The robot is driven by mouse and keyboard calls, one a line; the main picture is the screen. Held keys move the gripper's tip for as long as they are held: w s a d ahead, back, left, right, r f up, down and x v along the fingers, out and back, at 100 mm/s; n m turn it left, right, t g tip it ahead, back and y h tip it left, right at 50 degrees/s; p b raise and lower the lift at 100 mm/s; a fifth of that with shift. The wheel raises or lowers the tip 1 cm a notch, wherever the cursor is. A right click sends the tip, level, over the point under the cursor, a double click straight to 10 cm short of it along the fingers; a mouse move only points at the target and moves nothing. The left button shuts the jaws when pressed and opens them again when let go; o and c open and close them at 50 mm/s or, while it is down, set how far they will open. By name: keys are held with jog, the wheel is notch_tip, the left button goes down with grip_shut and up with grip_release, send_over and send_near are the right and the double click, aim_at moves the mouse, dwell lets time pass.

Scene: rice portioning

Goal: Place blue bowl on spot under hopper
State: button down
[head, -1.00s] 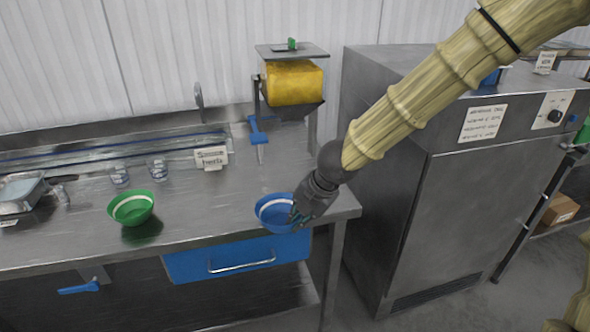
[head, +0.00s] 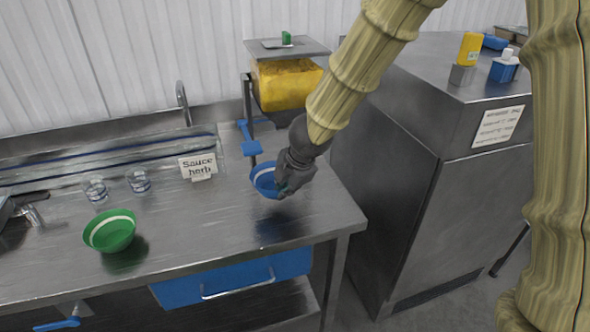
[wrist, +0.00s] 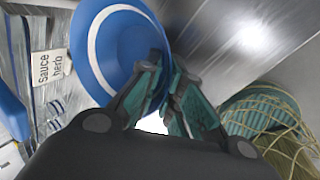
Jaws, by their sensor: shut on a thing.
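The blue bowl (head: 263,180) with a white band is held by its right side in my gripper (head: 287,186), slightly above the steel table. In the wrist view the gripper's green-padded fingers (wrist: 168,92) are shut on the rim of the blue bowl (wrist: 108,48). The hopper (head: 288,82), with yellow contents and a grey lid, stands behind the bowl at the back of the table. A blue lever (head: 249,140) hangs at its left front. The hopper's underside and the spot beneath it are partly hidden by my arm and the bowl.
A green bowl (head: 110,231) stands at the table's left front. Two glasses (head: 138,181) and a "Sauce herb" sign (head: 198,167) stand left of the blue bowl. A large steel cabinet (head: 440,170) is at the right. The table front between the bowls is clear.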

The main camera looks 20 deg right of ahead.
jog(key=w+d+p, duration=0.2)
jog(key=w, duration=0.1)
jog(key=w+d+f+p, duration=0.1)
jog(key=w+d+p, duration=0.1)
jog(key=w, duration=0.2)
jog(key=w+d+p, duration=0.2)
jog(key=w, duration=0.1)
jog(key=shift+w+d+f, duration=0.15)
jog(key=shift+w+d, duration=0.1)
jog(key=shift+d, duration=0.1)
jog(key=shift+f+p, duration=0.3)
jog(key=shift+f, duration=1.5)
jog(key=c, duration=1.6)
grip_release()
jog(key=shift+o, duration=0.2)
jog(key=shift+r, duration=0.15)
jog(key=b+v, duration=0.2)
jog(key=v, duration=0.9)
jog(key=shift+r, duration=0.35)
jog(key=shift+d, duration=0.1)
